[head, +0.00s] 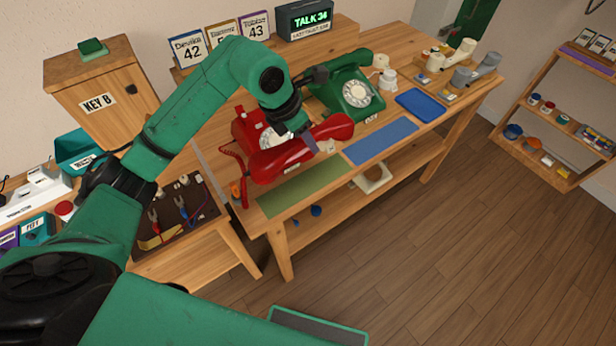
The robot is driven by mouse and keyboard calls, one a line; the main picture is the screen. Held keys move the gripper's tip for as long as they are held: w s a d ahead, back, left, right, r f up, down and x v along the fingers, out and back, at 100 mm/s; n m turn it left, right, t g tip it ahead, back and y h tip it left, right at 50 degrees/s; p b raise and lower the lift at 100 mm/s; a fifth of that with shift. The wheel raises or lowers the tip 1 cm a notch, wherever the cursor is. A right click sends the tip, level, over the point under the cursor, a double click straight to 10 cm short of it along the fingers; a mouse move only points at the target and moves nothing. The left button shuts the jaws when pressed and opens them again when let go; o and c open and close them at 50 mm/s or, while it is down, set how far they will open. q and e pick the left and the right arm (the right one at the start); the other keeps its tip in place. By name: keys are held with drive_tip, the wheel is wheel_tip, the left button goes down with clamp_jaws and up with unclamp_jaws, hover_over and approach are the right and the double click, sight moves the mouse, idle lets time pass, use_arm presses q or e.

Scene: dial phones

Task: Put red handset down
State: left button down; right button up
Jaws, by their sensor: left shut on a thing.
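The red handset (300,149) is held in my left gripper (304,137), which is shut around its middle. The handset lies at a slant in front of the red dial phone (243,127), over the phone's front and the back of the green mat (303,188). I cannot tell whether it touches anything below. Its red coiled cord hangs at the phone's left side. The phone's dial is partly hidden by the handset and my wrist. My right gripper is not in view.
A green dial phone (356,93) stands close behind and right of the handset. A blue mat (381,141) and blue pad (420,105) lie to the right. A tool tray (173,222) is at the left.

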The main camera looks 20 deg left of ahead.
use_arm(q)
drive_tip(key=f, duration=0.4)
drive_tip(key=f+p, duration=0.1)
drive_tip(key=f, duration=0.6)
drive_tip(key=shift+s+d+f+p, duration=0.15)
drive_tip(key=shift+d+f+p, duration=0.1)
drive_tip(key=shift+f+p, duration=0.05)
drive_tip(key=shift+f, duration=0.5)
drive_tip(key=shift+c, duration=2.4)
unclamp_jaws()
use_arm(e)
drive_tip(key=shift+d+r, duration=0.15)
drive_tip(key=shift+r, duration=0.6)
